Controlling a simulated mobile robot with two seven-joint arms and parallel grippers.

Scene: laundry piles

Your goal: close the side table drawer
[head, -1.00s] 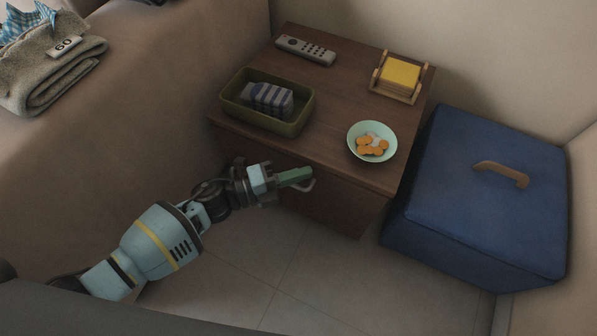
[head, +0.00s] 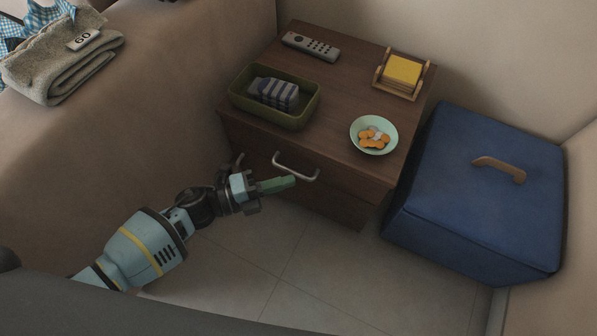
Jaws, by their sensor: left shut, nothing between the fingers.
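The brown wooden side table (head: 345,95) stands in the middle of the head view against the back wall. Its drawer front (head: 340,186) faces me and carries a curved metal handle (head: 297,172). The drawer front looks flush with the table body, with no open gap visible under the tabletop. My left gripper (head: 284,183) is shut and empty, with its green fingers together. It is just in front of the drawer, below and left of the handle, and appears apart from it. My right gripper is not in view.
On the table are a green tray (head: 300,122) with striped cloth, a remote (head: 311,46), a yellow note holder (head: 402,72) and a bowl (head: 373,148) of orange pieces. A blue box (head: 450,190) stands at right. A couch (head: 150,110) flanks the left. Tiled floor (head: 330,270) is clear.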

